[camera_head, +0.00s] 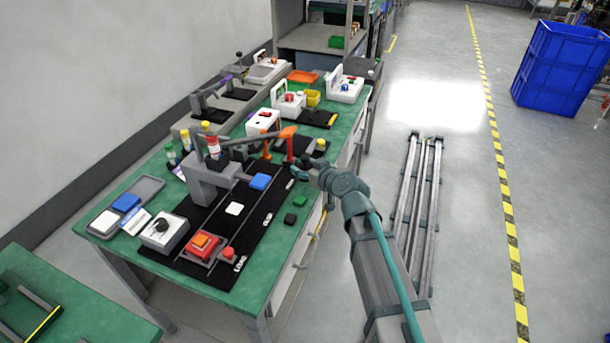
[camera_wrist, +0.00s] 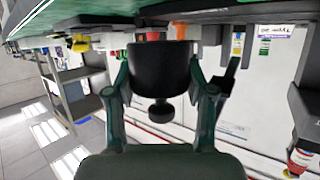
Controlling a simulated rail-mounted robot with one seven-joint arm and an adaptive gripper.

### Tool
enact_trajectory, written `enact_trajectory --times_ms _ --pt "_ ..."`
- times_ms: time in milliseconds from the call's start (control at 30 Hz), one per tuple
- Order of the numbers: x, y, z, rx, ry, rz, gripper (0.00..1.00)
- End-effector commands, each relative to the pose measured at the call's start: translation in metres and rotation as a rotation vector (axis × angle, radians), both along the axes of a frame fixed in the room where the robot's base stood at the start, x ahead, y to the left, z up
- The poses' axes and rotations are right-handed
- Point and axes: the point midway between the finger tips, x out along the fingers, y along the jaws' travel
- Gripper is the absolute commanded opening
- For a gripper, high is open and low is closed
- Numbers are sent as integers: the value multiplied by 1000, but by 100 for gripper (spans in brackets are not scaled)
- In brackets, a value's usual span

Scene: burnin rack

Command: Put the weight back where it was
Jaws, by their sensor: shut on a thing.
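My gripper (camera_head: 313,170) is over the right edge of the green table in the head view. In the wrist view its two fingers are closed on the sides of a black cylindrical weight (camera_wrist: 160,68) with a small round knob. The wrist view looks upside down, with the table along the top. In the head view the weight is hard to make out against the dark parts around my gripper. A black mat (camera_head: 257,228) marked "LOAD" lies on the table to the left of my gripper.
An orange-handled clamp (camera_head: 288,133) stands behind.

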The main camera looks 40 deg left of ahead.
Motion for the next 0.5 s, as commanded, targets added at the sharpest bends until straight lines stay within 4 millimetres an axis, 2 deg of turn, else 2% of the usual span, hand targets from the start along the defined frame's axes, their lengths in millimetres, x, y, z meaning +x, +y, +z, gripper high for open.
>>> enact_trajectory --times_ms 33,267,500 --pt "5 4 -4 1 0 -2 0" --pt "3 2 -28 1 0 -2 0" --pt "3 3 -33 2 -1 -2 0"
